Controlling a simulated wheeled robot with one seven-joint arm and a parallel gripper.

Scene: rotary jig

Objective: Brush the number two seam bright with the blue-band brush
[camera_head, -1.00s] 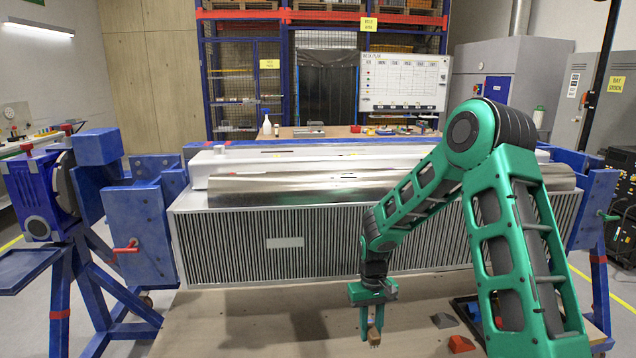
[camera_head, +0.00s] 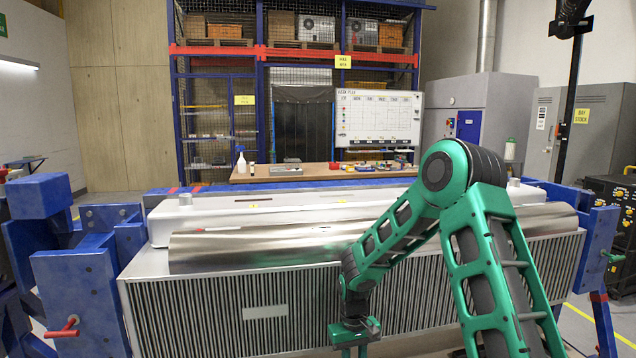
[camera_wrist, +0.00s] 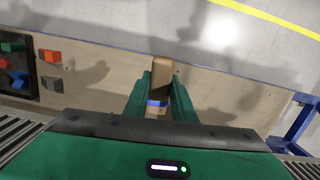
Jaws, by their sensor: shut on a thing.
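My gripper (camera_wrist: 160,92) is shut on the wooden brush (camera_wrist: 162,72), with a blue band (camera_wrist: 157,103) showing between its fingers in the wrist view. The brush's far end sticks out beyond the fingers. In the head view my gripper is at the bottom edge, in front of the finned core (camera_head: 235,315); its fingertips and the brush are out of that frame. Above the core lie a shiny metal cylinder (camera_head: 270,248) and a pale tank (camera_head: 190,222) with small yellow marks. I cannot tell which seam is number two.
Blue jig posts stand at left (camera_head: 80,300) and right (camera_head: 597,240), the left one with a red handle (camera_head: 64,328). In the wrist view, a dark tray (camera_wrist: 15,70) of coloured blocks lies left on the wooden board (camera_wrist: 95,80). Red (camera_wrist: 50,56) and grey (camera_wrist: 52,84) blocks lie beside it.

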